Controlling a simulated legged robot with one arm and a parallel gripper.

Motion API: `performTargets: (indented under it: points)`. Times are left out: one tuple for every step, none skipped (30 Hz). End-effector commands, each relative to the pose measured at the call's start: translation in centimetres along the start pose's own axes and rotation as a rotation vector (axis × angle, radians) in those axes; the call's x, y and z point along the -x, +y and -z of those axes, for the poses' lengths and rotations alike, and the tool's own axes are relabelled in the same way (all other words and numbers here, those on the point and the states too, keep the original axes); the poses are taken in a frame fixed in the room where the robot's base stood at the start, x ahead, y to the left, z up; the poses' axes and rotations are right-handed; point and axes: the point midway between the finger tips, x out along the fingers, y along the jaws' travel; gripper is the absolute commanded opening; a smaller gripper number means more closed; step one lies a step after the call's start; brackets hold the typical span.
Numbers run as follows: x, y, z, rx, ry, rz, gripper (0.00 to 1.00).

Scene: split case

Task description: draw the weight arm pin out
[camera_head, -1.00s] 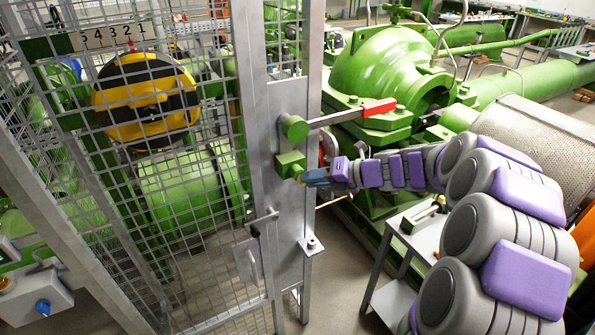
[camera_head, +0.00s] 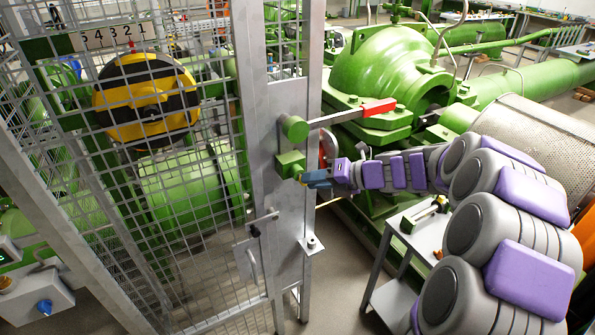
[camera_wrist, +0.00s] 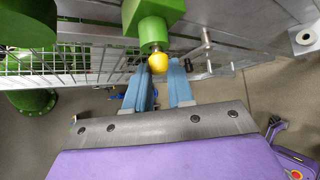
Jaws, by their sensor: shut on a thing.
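The weight arm pin shows in the wrist view as a round yellow knob (camera_wrist: 158,63) on a short metal stem, coming out of a green cylinder and block (camera_wrist: 154,28). The same green block (camera_head: 290,164) is on the grey steel post in the head view. My gripper (camera_wrist: 161,72) has its two blue fingers on either side of the knob and is shut on it. In the head view my gripper (camera_head: 306,179) reaches the block from the right. The weight arm (camera_head: 348,115), a flat bar with a red end, sticks out to the right from a green round hub (camera_head: 295,128) above.
A mesh cage (camera_head: 190,200) stands left of the post, with a black-and-yellow disc (camera_head: 146,99) behind it. A latch handle (camera_head: 263,220) and a small bracket (camera_head: 311,244) are below the block. A grey cart (camera_head: 415,238) stands under my arm. Green machinery fills the back.

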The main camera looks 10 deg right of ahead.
Motion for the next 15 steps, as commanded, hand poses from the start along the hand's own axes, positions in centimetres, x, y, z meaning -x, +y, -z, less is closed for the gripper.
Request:
performTargets:
  points:
    - [0.2,0.0,0.1,-0.001,0.001,0.001,0.00]
    - [0.3,0.0,0.2,-0.001,0.001,0.001,0.00]
    - [0.4,0.0,0.3,-0.001,0.001,0.002,0.00]
    - [0.5,0.0,0.4,0.000,0.000,0.002,0.00]
    - [0.5,0.0,0.4,0.000,0.000,0.001,0.00]
    - [0.6,0.0,0.5,0.000,0.000,0.001,0.00]
    - [0.7,0.0,0.6,0.000,0.000,0.001,0.00]
    - [0.8,0.0,0.7,0.000,0.000,0.001,0.00]
    - [0.9,0.0,0.8,-0.001,0.000,0.001,0.00]
    - [1.0,0.0,0.9,-0.001,0.000,0.001,0.00]
    - [1.0,0.0,0.9,-0.001,0.000,0.001,0.00]
    - [1.1,0.0,1.1,-0.001,0.000,0.001,0.00]
    - [1.2,0.0,1.1,-0.001,0.000,0.001,0.00]
    - [1.3,0.1,1.2,-0.001,0.000,0.001,0.00]
    - [1.4,0.1,1.3,-0.001,0.000,0.001,0.00]
